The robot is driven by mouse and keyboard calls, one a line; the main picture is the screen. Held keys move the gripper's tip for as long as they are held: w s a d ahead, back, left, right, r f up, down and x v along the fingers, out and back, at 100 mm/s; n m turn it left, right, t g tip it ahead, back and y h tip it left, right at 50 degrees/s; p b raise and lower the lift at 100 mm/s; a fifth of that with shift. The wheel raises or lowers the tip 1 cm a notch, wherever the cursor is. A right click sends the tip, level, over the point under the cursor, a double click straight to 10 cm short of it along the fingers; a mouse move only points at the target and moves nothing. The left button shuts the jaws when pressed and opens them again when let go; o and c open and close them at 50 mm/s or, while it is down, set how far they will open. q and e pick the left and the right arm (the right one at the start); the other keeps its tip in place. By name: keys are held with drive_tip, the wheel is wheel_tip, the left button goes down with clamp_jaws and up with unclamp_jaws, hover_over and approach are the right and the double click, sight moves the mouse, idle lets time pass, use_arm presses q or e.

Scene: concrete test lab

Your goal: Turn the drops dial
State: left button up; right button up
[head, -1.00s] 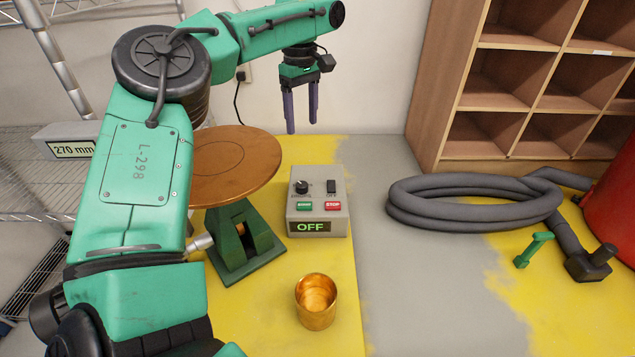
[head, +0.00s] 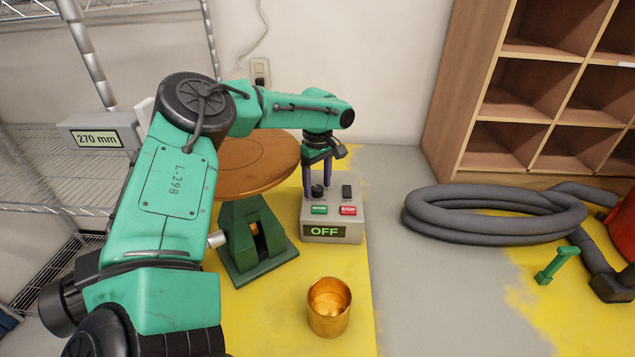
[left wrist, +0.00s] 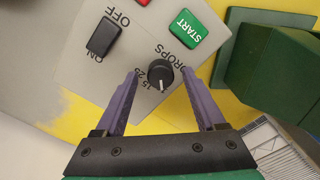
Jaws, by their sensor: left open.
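The drops dial (left wrist: 159,77) is a round black knob with a white pointer mark on a grey control box (head: 351,213). In the left wrist view it carries the word DROPS and numbers including 15 and 25. In the head view the dial (head: 318,191) sits at the box's back left. My left gripper (left wrist: 159,80) has purple fingers, open, one on each side of the dial with gaps visible. In the head view the left gripper (head: 318,190) points down over the dial. The box display (head: 324,231) reads OFF. My right gripper is not seen.
The box also has a green START button (head: 319,209), a red STOP button (head: 348,210) and a black rocker switch (head: 347,191). A gold cup (head: 329,307) stands in front. A grey hose (head: 490,215) lies right.

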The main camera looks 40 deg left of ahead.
use_arm(q)
drive_tip(key=shift+f, duration=0.3)
clamp_jaws()
drive_tip(key=shift+m, duration=0.3)
drive_tip(key=m, duration=0.3)
drive_tip(key=shift+m, duration=0.3)
drive_tip(key=m, duration=0.4)
drive_tip(key=shift+m, duration=0.3)
drive_tip(key=m, duration=0.9)
drive_tip(key=shift+s, duration=0.1)
